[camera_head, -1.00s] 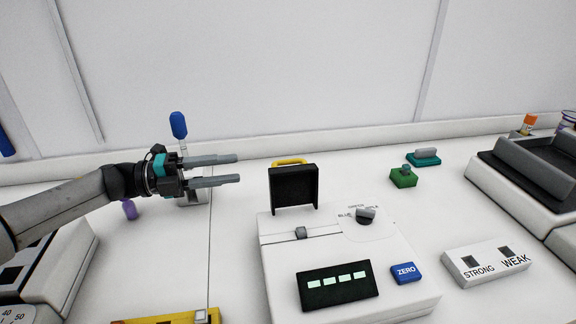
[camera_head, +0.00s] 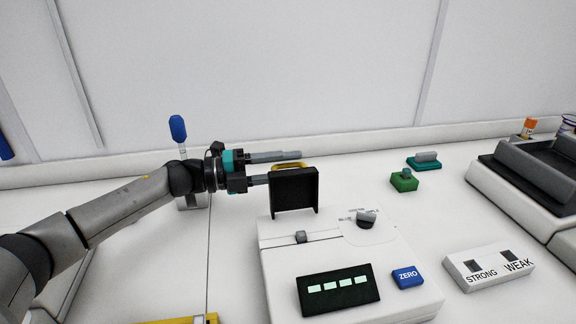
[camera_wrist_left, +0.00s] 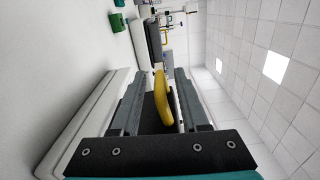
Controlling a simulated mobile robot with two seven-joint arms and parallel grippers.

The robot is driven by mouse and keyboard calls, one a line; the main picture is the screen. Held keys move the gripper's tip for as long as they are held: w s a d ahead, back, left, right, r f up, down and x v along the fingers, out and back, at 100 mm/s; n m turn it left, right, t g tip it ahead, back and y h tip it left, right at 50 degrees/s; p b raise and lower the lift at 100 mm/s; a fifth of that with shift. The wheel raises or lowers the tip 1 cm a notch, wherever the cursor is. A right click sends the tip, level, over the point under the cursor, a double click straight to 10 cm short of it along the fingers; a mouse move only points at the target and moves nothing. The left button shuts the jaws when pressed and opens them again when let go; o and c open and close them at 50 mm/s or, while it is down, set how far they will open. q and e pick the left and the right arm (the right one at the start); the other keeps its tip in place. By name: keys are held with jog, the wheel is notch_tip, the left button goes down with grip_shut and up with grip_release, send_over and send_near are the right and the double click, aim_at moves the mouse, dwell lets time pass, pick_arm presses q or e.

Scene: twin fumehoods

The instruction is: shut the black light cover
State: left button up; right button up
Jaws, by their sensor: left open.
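The black light cover (camera_head: 294,190) stands upright, raised at the back of the white instrument (camera_head: 330,245). Its yellow handle (camera_head: 290,165) is along the top edge, partly hidden by my fingers. My left gripper (camera_head: 284,167) is open at the cover's upper left, one finger behind the handle and the other passing behind the cover's top left. In the left wrist view the yellow handle (camera_wrist_left: 161,95) lies between the two open fingers of my left gripper (camera_wrist_left: 160,75), with a gap on each side. My right gripper is not in view.
The instrument carries a grey knob (camera_head: 366,218), a dark display (camera_head: 338,287) and a blue ZERO button (camera_head: 407,277). A STRONG/WEAK box (camera_head: 488,268) and a green block (camera_head: 404,181) stand to the right. A blue-topped lever (camera_head: 178,129) stands behind my left wrist.

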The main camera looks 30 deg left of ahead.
pick_arm(q)
jog(key=shift+w+d, duration=0.1)
jog(key=shift+d, duration=0.05)
grip_shut()
dwell(0.4)
jog(key=shift+f, duration=0.1)
dwell(0.9)
